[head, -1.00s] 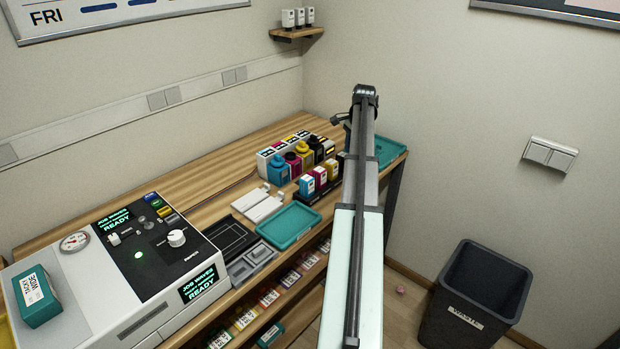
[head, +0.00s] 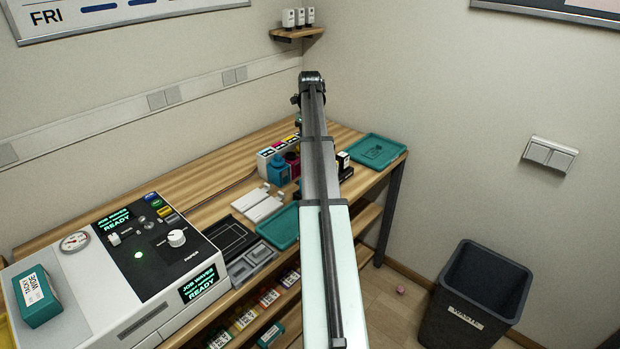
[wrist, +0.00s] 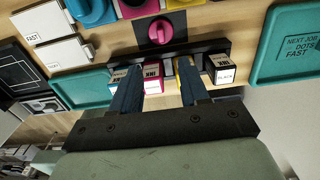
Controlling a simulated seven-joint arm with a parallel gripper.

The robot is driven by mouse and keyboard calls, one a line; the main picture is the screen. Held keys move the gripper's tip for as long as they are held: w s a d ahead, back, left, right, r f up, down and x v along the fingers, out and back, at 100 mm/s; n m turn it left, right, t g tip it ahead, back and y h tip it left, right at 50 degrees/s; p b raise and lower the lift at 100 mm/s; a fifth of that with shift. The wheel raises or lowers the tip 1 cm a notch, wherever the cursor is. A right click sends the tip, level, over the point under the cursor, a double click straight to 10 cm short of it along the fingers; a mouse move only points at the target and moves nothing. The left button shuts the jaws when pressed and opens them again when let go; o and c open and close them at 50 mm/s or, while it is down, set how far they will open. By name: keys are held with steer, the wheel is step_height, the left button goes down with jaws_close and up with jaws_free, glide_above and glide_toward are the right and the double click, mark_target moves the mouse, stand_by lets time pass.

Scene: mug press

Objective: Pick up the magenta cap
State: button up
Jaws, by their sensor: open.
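In the head view the magenta bottle (head: 292,160) is partly hidden by my arm. My gripper (wrist: 157,70) is open and empty in the wrist view. Its two blue fingers are below the cap in the picture, pointing towards the row of ink cartridges. A magenta cartridge (wrist: 152,76) shows between the fingers. I cannot tell whether the fingers touch the cartridges. My fingers are not visible in the head view.
The cyan bottle (wrist: 92,10) is left of the magenta one, a yellow one (wrist: 198,4) right. A black cartridge (wrist: 222,70) stands right of my fingers. Teal trays lie right (head: 374,151) and left (wrist: 85,90). A waste bin (head: 478,295) stands on the floor.

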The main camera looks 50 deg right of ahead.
step_height(320, 180, down, 14)
steer(key=shift+d+r, duration=0.1)
steer(key=shift+r, duration=0.15)
jaws_close()
stand_by(0.8)
